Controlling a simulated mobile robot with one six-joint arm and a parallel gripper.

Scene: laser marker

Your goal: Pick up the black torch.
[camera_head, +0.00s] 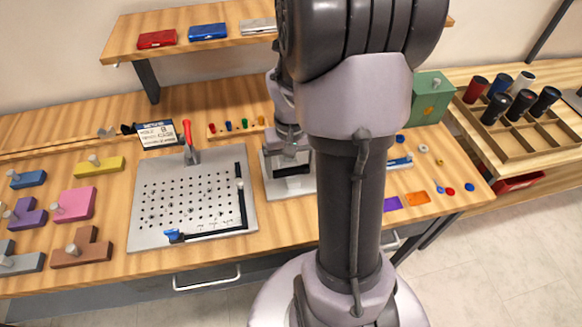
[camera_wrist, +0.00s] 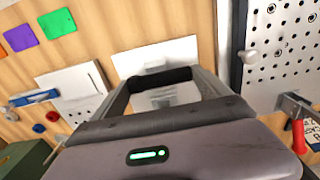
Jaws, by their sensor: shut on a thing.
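The black torch (camera_wrist: 162,79) is a short dark cylinder lying crosswise between my fingertips in the wrist view. My gripper (camera_wrist: 158,84) is shut on it, one finger at each end. In the head view my gripper (camera_head: 289,160) is over the middle of the table, just right of the perforated plate. The torch shows there only as a dark strip (camera_head: 293,170), and my arm hides part of this area. A pale plate (camera_wrist: 150,58) lies beneath the torch. I cannot tell how far above it the torch is.
The perforated plate (camera_head: 160,240) with a red-handled clamp (camera_head: 188,133) is left of my gripper. Coloured blocks (camera_head: 75,203) lie farther left. A shelf (camera_head: 185,20) stands behind. At right, a wooden divided tray (camera_head: 520,150) holds several cylinders, and a green box (camera_head: 430,97) stands nearby.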

